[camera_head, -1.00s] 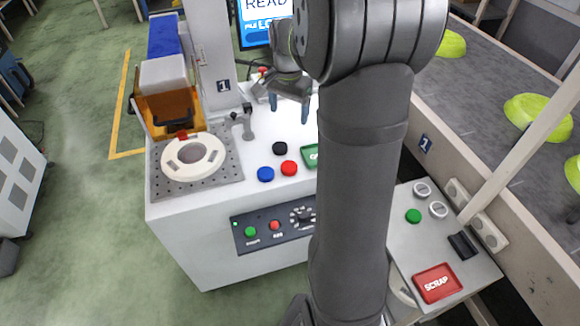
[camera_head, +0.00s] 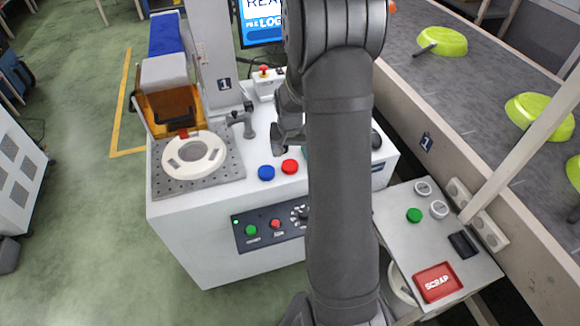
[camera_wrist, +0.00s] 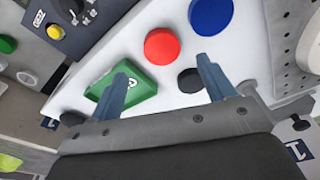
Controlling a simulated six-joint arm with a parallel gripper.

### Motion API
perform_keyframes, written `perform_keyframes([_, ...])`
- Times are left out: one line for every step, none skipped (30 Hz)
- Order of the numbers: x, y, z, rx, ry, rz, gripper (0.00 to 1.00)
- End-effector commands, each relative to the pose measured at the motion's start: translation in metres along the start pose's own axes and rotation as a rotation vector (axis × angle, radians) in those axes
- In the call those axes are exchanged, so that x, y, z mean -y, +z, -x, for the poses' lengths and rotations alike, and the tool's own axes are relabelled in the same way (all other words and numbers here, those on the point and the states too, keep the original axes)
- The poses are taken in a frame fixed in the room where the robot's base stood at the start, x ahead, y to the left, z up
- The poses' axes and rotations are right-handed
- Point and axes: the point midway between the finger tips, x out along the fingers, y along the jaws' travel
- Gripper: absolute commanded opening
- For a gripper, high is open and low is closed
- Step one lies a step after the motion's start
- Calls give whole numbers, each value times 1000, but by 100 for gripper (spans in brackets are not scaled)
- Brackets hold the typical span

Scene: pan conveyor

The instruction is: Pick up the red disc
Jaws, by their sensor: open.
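The red disc (camera_head: 290,166) lies on the white machine top, just right of the blue disc (camera_head: 266,173). In the wrist view the red disc (camera_wrist: 162,45) lies ahead of the fingertips, and the blue disc (camera_wrist: 211,15) is beyond it to the right. My gripper (camera_head: 287,140) is open and empty above the machine top, on the far side of the red disc in the head view. In the wrist view its two blue fingers (camera_wrist: 163,67) are spread apart. The black disc (camera_wrist: 190,81) shows between them, near the right finger.
A green tray (camera_wrist: 145,88) lies by the left finger and is mostly hidden by my arm in the head view. A white ring (camera_head: 195,155) sits on a perforated plate at left. A button panel (camera_head: 262,228) fronts the machine. A red scrap tray (camera_head: 437,282) is at lower right.

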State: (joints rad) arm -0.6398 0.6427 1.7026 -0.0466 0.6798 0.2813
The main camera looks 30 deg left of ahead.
Motion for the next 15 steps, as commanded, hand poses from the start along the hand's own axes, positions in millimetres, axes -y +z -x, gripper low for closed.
perform_keyframes([0,0,-6,2,1,0,75])
perform_keyframes([0,0,-9,2,1,0,75])
perform_keyframes([0,0,-11,1,0,0,75])
perform_keyframes([0,0,-12,0,0,0,75])
perform_keyframes([0,0,-13,0,0,0,75])
perform_keyframes([0,0,-15,0,0,0,75])
perform_keyframes([0,0,-16,0,0,0,75])
perform_keyframes([0,0,-19,1,0,0,75])
perform_keyframes([0,0,-23,2,1,0,75])
perform_keyframes([1,0,-27,3,1,0,75])
perform_keyframes([1,-1,-32,3,1,0,75])
perform_keyframes([2,-1,-37,3,1,0,75])
perform_keyframes([2,-1,-42,4,1,0,75])
perform_keyframes([2,-1,-46,3,1,0,75])
perform_keyframes([2,-2,-51,3,1,0,75])
